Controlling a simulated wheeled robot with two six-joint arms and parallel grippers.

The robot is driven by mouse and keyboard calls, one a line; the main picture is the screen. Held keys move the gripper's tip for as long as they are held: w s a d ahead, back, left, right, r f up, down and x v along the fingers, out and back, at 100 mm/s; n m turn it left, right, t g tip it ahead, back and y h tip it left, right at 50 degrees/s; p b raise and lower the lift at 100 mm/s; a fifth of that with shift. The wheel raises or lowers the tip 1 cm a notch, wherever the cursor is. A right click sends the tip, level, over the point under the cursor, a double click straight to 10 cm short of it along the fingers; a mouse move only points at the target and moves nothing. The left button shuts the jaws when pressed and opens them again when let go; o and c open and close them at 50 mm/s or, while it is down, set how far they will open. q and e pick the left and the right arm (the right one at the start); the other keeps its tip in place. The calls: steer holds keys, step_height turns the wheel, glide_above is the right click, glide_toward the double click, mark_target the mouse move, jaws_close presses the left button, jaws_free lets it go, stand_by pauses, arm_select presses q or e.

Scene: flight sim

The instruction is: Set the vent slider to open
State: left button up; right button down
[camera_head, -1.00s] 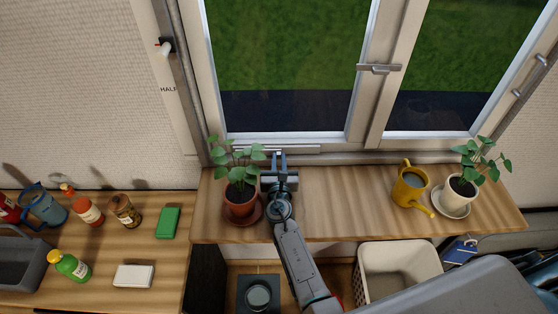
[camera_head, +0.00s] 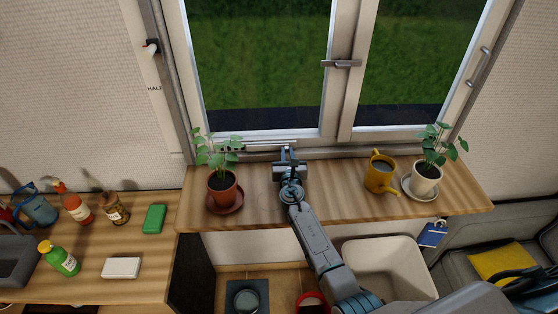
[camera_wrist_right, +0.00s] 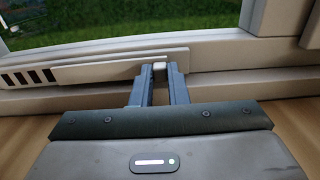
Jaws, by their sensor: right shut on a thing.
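The vent slider is a pale strip along the bottom of the window frame. In the right wrist view its small pale knob (camera_wrist_right: 159,70) sits between the fingertips of my right gripper (camera_wrist_right: 158,75). Dark slots (camera_wrist_right: 28,77) show in the strip (camera_wrist_right: 100,69) to the left. In the head view the strip (camera_head: 262,145) lies low on the frame, and my right gripper (camera_head: 290,156) is against its right part, shut on the knob. The knob itself is hidden there. My left gripper is not in view.
A potted plant (camera_head: 222,188) stands left of my right gripper on the wooden sill (camera_head: 330,190). A yellow watering can (camera_head: 380,174) and a white-potted plant (camera_head: 426,180) stand right. A wall knob (camera_head: 151,46) sits above a "HALF" label.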

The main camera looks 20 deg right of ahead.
steer(key=shift+d+f, duration=0.1)
steer(key=shift+d, duration=0.1)
steer(key=c, duration=1.4)
jaws_free()
steer(key=shift+d, duration=0.25)
steer(key=shift+s+a, duration=0.25)
steer(key=shift+s, duration=0.2)
steer(key=v, duration=1)
steer(key=shift+d, duration=0.15)
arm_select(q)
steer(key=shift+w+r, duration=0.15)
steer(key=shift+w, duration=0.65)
